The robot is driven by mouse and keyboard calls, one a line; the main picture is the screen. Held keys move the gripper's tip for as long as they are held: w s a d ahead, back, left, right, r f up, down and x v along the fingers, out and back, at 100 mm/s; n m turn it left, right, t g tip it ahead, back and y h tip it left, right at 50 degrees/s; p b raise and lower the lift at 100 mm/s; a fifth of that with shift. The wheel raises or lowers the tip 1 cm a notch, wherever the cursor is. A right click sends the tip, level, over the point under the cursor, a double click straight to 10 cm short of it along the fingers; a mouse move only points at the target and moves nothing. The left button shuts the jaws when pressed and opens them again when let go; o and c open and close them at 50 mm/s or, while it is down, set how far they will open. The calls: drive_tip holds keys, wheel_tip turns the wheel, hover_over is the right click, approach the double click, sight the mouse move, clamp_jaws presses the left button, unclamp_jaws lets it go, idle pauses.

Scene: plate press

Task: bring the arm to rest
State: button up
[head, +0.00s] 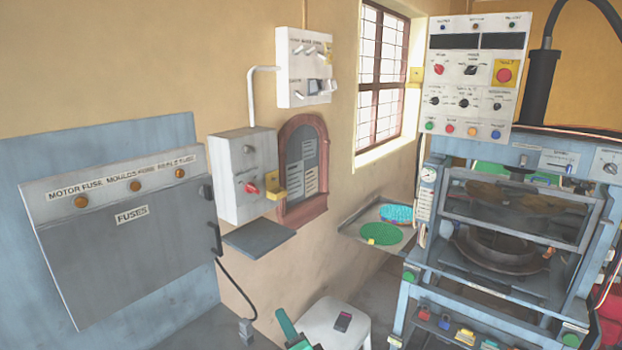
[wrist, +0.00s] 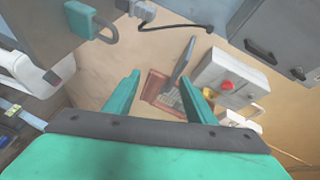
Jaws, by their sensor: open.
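My gripper (wrist: 160,95) shows in the wrist view with two green fingers spread apart and nothing between them. In the head view only a green part of my arm shows at the bottom edge. Beyond the fingers, the wrist view shows the wall with a grey shelf (wrist: 178,65), a brown framed board (wrist: 160,90) and a switch box (wrist: 222,80) with a red knob. The gripper appears apart from all of these.
The head view shows a fuse box (head: 130,225) at left, a switch box (head: 243,175), a grey shelf (head: 258,238), a white stool (head: 335,324) and the plate press (head: 440,240) at right. A padlock (wrist: 90,20) hangs in the wrist view.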

drive_tip(key=s+d+f+n+h, duration=0.2)
drive_tip(key=s+d+f+h, duration=0.1)
drive_tip(key=s+f, duration=0.7)
drive_tip(key=s+d+f+n+h, duration=0.15)
drive_tip(key=s+d+f, duration=0.25)
drive_tip(key=s+f, duration=0.6)
drive_tip(key=s+r+n+h, duration=0.1)
drive_tip(key=s+r+n, duration=0.2)
drive_tip(key=s, duration=1.1)
drive_tip(key=s+a+r+n+h, duration=0.1)
drive_tip(key=s+r+n, duration=0.2)
drive_tip(key=s, duration=1)
drive_tip(key=shift+s+a+r+t, duration=0.15)
drive_tip(key=shift+s+r+t, duration=0.15)
drive_tip(key=shift+s+r, duration=0.1)
